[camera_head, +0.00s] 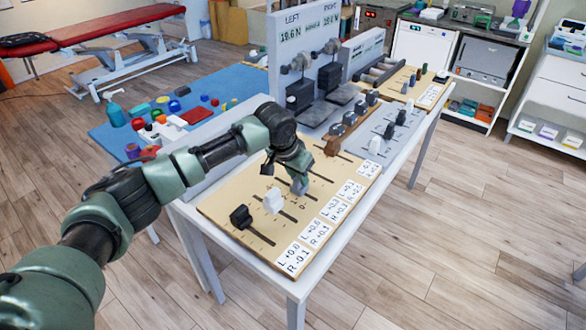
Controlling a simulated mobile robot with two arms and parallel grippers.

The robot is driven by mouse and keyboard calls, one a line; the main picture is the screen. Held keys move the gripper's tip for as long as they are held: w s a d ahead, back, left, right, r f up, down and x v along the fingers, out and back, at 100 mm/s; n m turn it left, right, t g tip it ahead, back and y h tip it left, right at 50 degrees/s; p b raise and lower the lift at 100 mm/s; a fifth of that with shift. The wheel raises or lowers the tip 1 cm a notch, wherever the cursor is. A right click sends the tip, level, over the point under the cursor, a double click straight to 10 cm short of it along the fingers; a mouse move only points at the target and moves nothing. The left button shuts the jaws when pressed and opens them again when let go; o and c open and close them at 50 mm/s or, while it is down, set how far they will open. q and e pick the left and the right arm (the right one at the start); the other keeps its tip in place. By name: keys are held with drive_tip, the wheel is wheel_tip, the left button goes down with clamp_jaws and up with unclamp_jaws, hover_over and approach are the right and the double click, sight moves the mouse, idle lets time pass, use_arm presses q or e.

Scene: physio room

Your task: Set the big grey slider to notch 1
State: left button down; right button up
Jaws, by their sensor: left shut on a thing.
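My left gripper (299,184) reaches down over the near tan slider board (225,208). It is shut on a grey slider knob (299,188), which it largely covers. The knob stands in one of the board's slots, in the row to the right of the white slider (273,201). Which notch it is at cannot be read. A black slider (240,217) stands at the near left of the board, and a brown slider (332,147) stands at the far end. White label cards (293,257) with L and R values line the right edge. My right gripper is out of view.
A grey panel (378,128) with black and white knobs lies beyond on the same white table (300,283). An upright board (282,45) reads LEFT 19.6 N and RIGHT 19.6 N. A blue mat (232,83) with small coloured objects lies behind. Floor at right is clear.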

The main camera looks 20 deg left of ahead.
use_arm(q)
drive_tip(key=shift+s+d+r, duration=0.15)
drive_tip(key=shift+s+d, duration=0.1)
drive_tip(key=shift+d, duration=0.4)
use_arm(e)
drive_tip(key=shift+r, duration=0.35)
use_arm(q)
drive_tip(key=c, duration=1.3)
unclamp_jaws()
drive_tip(key=v, duration=0.7)
drive_tip(key=shift+r+b, duration=0.3)
drive_tip(key=shift+b, duration=0.05)
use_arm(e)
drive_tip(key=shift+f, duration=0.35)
use_arm(q)
drive_tip(key=shift+s, duration=0.1)
